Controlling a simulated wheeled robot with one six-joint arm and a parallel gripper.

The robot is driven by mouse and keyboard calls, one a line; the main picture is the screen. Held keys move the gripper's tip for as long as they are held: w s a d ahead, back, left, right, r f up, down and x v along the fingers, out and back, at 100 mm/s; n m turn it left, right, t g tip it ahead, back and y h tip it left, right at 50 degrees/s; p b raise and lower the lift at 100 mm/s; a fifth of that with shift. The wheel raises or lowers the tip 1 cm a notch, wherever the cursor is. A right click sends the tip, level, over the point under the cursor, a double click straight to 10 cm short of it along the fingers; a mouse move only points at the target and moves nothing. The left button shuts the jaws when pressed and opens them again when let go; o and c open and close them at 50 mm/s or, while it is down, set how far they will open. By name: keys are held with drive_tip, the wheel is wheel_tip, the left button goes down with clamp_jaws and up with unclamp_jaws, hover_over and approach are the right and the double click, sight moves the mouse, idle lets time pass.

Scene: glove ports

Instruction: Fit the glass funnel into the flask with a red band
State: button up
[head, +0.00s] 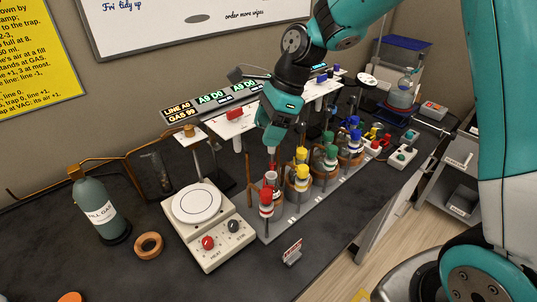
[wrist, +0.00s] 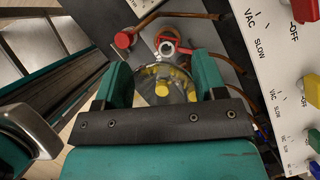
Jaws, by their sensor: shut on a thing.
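My gripper (head: 273,138) is shut on the glass funnel and holds it above the row of flasks. In the wrist view the funnel (wrist: 182,92) is a clear round bowl between the two green fingers (wrist: 163,82). A yellow stopper shows through the glass. The flask with a red band (head: 271,177) stands near the front end of the row, below the gripper. In the wrist view its open round neck (wrist: 167,46) lies beyond the funnel, apart from it. The funnel's lower end is hard to make out in either view.
A red-capped piece (head: 265,198) stands beside the red-banded flask. Yellow (head: 302,171), green (head: 331,153) and blue (head: 355,136) capped vessels follow along the row. A hotplate (head: 205,215) is at left. White valve panels (head: 233,119) stand behind the row.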

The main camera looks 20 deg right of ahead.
sight(271, 152)
wheel_tip(271, 152, down, 8)
drive_tip(key=shift+r+p, duration=0.1)
drive_tip(key=shift+p, duration=0.4)
drive_tip(key=shift+f, duration=0.65)
drive_tip(key=o, duration=0.6)
